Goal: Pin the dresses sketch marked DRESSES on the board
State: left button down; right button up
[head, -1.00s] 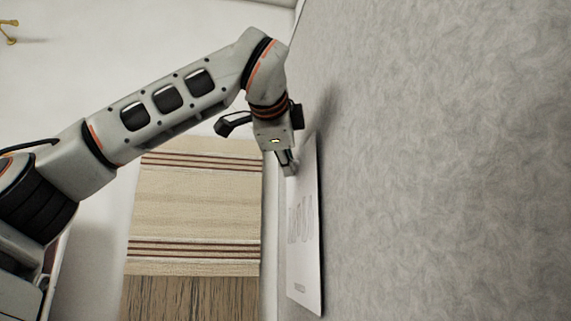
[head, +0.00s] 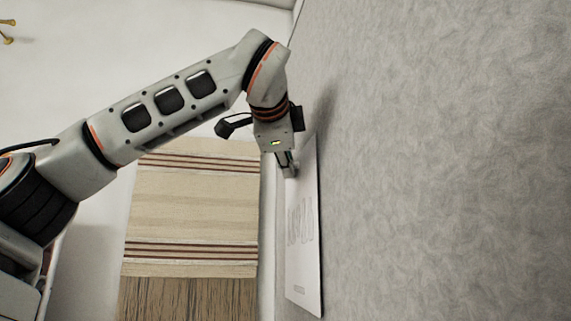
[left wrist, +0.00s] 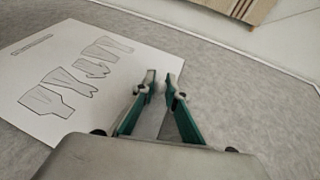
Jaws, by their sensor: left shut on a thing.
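The sketch (head: 303,255) is a white sheet with outline drawings of garments and a small caption too tiny to read. It stands nearly edge-on along the large grey board (head: 450,160) in the head view. In the left wrist view, the sketch (left wrist: 40,75) fills the left side, with the grey board surface (left wrist: 230,90) behind it. My left gripper (head: 290,170) is at the sheet's upper end, shut on its edge; its fingertips (left wrist: 161,92) also show in the wrist view. Whether the sheet lies flat against the board is unclear. My right gripper is not in view.
A brass-coloured object (head: 8,30) shows at the far upper left. The board to the right of the sheet is bare.

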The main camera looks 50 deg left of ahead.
pick_arm(q)
jog(key=shift+w, duration=0.1)
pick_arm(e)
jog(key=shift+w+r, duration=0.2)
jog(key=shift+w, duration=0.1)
pick_arm(q)
jog(key=c, duration=2)
grip_release()
jog(key=shift+o, duration=0.2)
jog(key=shift+d, duration=0.15)
jog(key=v, duration=1.1)
jog(key=shift+s+d+r, duration=0.15)
jog(key=shift+s, duration=0.2)
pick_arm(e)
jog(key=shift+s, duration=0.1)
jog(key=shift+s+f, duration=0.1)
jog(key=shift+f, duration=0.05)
